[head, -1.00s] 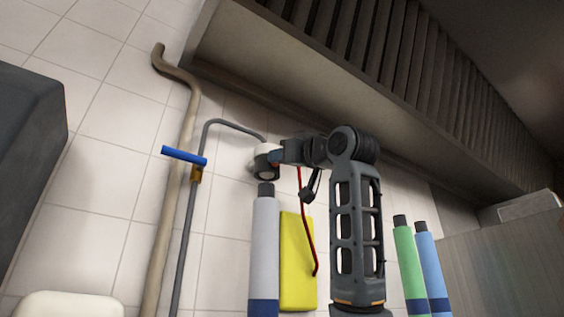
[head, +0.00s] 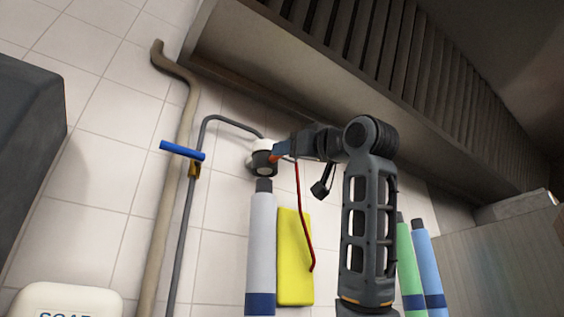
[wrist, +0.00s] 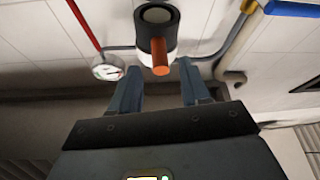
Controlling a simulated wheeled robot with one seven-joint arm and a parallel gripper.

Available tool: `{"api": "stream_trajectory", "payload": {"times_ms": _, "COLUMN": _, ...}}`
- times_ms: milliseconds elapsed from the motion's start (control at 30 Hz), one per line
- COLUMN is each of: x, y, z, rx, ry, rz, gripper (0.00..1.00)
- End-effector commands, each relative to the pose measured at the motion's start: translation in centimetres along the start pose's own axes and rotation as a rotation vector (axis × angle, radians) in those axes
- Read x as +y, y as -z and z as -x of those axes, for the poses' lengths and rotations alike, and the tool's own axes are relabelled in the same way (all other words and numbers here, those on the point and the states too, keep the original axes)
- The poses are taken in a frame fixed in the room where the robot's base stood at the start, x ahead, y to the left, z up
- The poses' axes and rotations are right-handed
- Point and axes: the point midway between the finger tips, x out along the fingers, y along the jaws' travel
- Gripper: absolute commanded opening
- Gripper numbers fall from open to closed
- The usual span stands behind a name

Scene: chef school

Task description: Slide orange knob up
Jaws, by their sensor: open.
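The orange knob (wrist: 160,66) sticks out from a black cylinder (wrist: 157,30) with a white part, on the grey pipe. In the wrist view it lies just ahead of and between the fingertips of my gripper (wrist: 158,76). My gripper is open, with a blue-grey finger on each side and a gap between them. In the head view the knob (head: 274,158) is a small orange patch, partly hidden by my gripper (head: 281,149), beside the black cylinder's right side. I cannot tell whether a finger touches it.
A blue handle (head: 182,151) sits on the grey pipe to the left. A red hose (head: 300,210) hangs below my gripper; a round gauge (wrist: 108,68) shows in the wrist view. Bottles (head: 262,245) and a yellow sponge (head: 295,258) stand below. A vent hood (head: 300,75) overhangs above.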

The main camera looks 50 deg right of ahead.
Motion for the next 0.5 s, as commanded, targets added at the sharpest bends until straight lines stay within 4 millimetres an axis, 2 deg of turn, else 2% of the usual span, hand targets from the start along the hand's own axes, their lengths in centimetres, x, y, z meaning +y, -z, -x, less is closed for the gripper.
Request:
{"api": "stream_trajectory", "payload": {"times_ms": 33, "x": 0.0, "y": -0.1, "z": 1.0, "rx": 0.003, "ry": -0.001, "rz": 0.001, "gripper": 0.46}}
{"api": "stream_trajectory", "payload": {"times_ms": 200, "x": 0.0, "y": 0.0, "z": 2.9, "rx": 0.001, "ry": -0.001, "rz": 0.002, "gripper": 0.46}}
{"api": "stream_trajectory", "payload": {"times_ms": 500, "x": 0.0, "y": 0.0, "z": 3.4, "rx": 0.000, "ry": 0.000, "rz": 0.001, "gripper": 0.46}}
